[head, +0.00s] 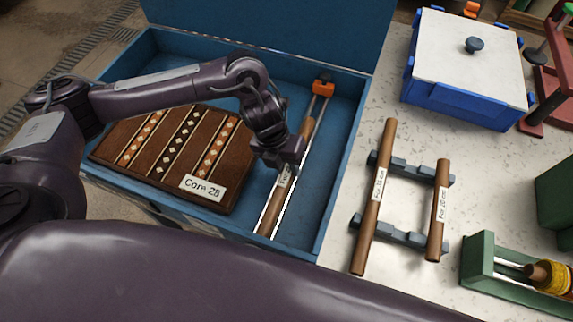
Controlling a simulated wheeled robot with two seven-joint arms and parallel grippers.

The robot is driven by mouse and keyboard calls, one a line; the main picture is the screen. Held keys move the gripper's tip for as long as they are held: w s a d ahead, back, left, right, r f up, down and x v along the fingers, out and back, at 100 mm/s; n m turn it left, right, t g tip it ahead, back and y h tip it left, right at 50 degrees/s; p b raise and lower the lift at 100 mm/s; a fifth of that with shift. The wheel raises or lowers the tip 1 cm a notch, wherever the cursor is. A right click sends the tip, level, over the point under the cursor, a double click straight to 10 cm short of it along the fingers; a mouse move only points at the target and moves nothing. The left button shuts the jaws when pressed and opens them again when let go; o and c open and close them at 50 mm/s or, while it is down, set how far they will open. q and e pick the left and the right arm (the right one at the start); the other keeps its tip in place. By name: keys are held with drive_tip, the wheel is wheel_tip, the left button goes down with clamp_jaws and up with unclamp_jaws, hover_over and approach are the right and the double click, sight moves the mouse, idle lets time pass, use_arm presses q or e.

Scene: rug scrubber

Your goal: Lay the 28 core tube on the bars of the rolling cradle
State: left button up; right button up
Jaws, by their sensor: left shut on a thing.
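My left gripper (284,166) is shut on a brown core tube (271,214) with a white label, partly hidden by the fingers, so its number cannot be read. The tube lies along the rolling cradle, whose pale bars (318,107) run inside the blue tray up to an orange end block (323,86). The tube lines up with the bars; whether it rests on them or hangs just above, I cannot tell. A brown patterned rug (140,175) with a "Core 28" card (203,188) lies to the left. My right gripper is not in view.
Two more labelled tubes, a longer one (370,215) and a shorter one (439,220), lie on a grey rack (408,170) to the right. A lidded blue box (462,100) stands behind it. A green stand (500,285) is at lower right. The tray's wall (343,165) borders the cradle.

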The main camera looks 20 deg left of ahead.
use_arm(q)
drive_tip(key=shift+s+f, duration=0.25)
drive_tip(key=shift+f, duration=0.1)
drive_tip(key=o, duration=1.1)
drive_tip(key=shift+s+f, duration=0.1)
drive_tip(key=shift+a, duration=0.1)
drive_tip(key=shift+r, duration=0.3)
drive_tip(key=v, duration=0.8)
drive_tip(key=shift+w+d+r, duration=0.1)
drive_tip(key=shift+w+d, duration=0.2)
drive_tip(key=shift+d, duration=0.1)
